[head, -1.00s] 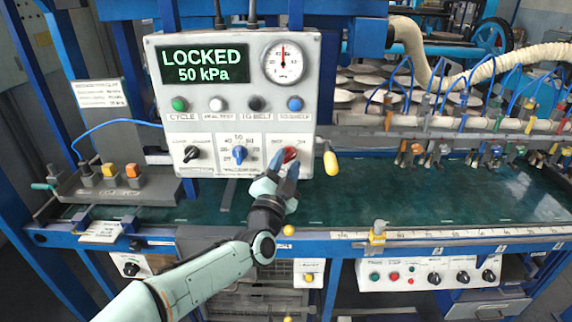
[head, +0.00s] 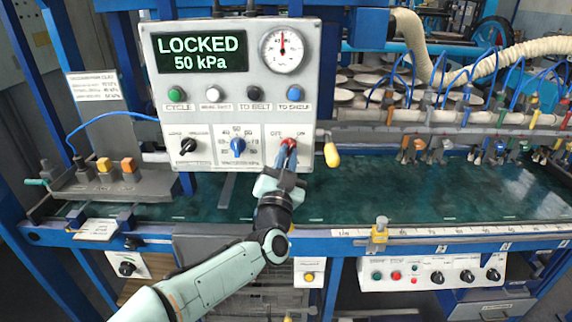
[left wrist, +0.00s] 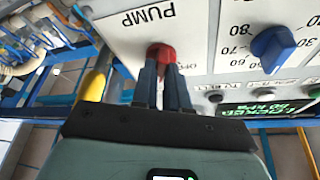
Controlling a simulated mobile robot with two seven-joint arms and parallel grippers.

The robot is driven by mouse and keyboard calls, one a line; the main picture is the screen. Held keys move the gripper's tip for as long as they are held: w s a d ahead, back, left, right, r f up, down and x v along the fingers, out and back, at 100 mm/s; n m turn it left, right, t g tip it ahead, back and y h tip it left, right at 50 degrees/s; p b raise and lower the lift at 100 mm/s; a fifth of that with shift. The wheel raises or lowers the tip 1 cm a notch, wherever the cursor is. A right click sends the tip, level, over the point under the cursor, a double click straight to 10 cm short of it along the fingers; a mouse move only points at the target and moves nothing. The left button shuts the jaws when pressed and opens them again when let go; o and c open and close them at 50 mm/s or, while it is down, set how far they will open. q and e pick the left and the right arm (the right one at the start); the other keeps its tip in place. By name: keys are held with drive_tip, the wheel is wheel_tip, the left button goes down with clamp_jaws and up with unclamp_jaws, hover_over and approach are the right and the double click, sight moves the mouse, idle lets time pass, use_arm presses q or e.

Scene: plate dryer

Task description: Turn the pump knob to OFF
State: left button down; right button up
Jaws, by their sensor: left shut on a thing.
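The pump knob (head: 288,143) is red and sits at the lower right of the grey control panel (head: 330,60), between the OFF and ON labels. In the left wrist view the red knob (left wrist: 160,53) is below the upside-down word PUMP. My left gripper (head: 286,158) is shut on the knob from below, its two dark blue fingers (left wrist: 161,82) against either side of it. The fingers hide part of the knob, so I cannot tell exactly where it points. My right gripper is not in view.
The panel display (head: 200,53) reads LOCKED, 50 kPa. A blue dial (head: 238,147) and a black knob (head: 188,146) are left of the pump knob. A yellow-handled lever (head: 331,154) sticks out close on its right. A green belt (head: 420,195) lies below.

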use_arm(q)
drive_tip(key=n+y, duration=0.1)
drive_tip(key=n, duration=0.1)
drive_tip(key=n+y+b, duration=0.1)
drive_tip(key=n, duration=0.2)
drive_tip(key=shift+d+f+t+y, duration=0.2)
drive_tip(key=shift+t+y, duration=0.1)
drive_tip(key=shift+t, duration=0.1)
drive_tip(key=n+y, duration=0.1)
drive_tip(key=n, duration=0.2)
drive_tip(key=n+y+b, duration=0.1)
drive_tip(key=n+y, duration=0.1)
drive_tip(key=shift+d+r+n, duration=0.1)
drive_tip(key=shift+d+n, duration=0.05)
drive_tip(key=shift+n, duration=0.25)
drive_tip(key=n+y, duration=0.1)
drive_tip(key=n, duration=0.1)
drive_tip(key=n+y, duration=0.1)
drive_tip(key=n, duration=0.2)
drive_tip(key=shift+d+r+g, duration=0.1)
drive_tip(key=shift+d+g, duration=0.05)
drive_tip(key=shift+g, duration=0.25)
drive_tip(key=shift+n+g+y+p, duration=0.65)
drive_tip(key=shift+n+y, duration=0.35)
drive_tip(key=shift+n, duration=1.1)
drive_tip(key=c, duration=1.1)
unclamp_jaws()
drive_tip(key=shift+c, duration=0.2)
